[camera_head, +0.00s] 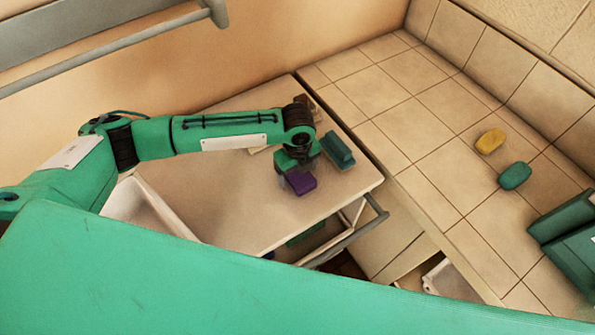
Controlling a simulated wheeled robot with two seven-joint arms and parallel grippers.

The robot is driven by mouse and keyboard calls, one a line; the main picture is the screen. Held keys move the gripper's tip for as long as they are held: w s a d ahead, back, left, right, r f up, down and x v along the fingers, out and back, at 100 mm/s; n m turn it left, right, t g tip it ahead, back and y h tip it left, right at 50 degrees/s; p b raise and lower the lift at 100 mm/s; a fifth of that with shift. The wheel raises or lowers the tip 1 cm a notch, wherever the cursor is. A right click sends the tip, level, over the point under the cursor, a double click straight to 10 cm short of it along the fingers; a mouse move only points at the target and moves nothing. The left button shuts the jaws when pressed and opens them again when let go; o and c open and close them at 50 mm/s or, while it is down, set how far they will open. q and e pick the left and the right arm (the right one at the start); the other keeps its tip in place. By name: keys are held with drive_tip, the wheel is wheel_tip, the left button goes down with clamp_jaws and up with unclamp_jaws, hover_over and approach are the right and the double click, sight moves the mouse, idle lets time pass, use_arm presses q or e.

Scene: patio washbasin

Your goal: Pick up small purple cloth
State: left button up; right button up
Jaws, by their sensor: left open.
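The small purple cloth (300,182) shows as a small, thick purple piece on the pale top, near its right front part. My left gripper (294,166) reaches down over it from the left arm, open, and hides its far side. I cannot tell whether the fingers touch the cloth or stand around it. My right gripper is not in view.
A dark teal block-like object (337,150) lies close to the right of my left gripper. A brown item (306,101) is partly hidden behind the wrist. A yellow piece (490,141) and a teal piece (515,175) lie on the tiles. A grey rail (350,240) runs along the front.

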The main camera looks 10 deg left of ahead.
use_arm(q)
drive_tip(key=shift+f, duration=0.25)
drive_tip(key=c, duration=1)
drive_tip(key=shift+c, duration=0.3)
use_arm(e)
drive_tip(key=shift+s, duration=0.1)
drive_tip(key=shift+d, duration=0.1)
use_arm(q)
drive_tip(key=shift+r, duration=0.15)
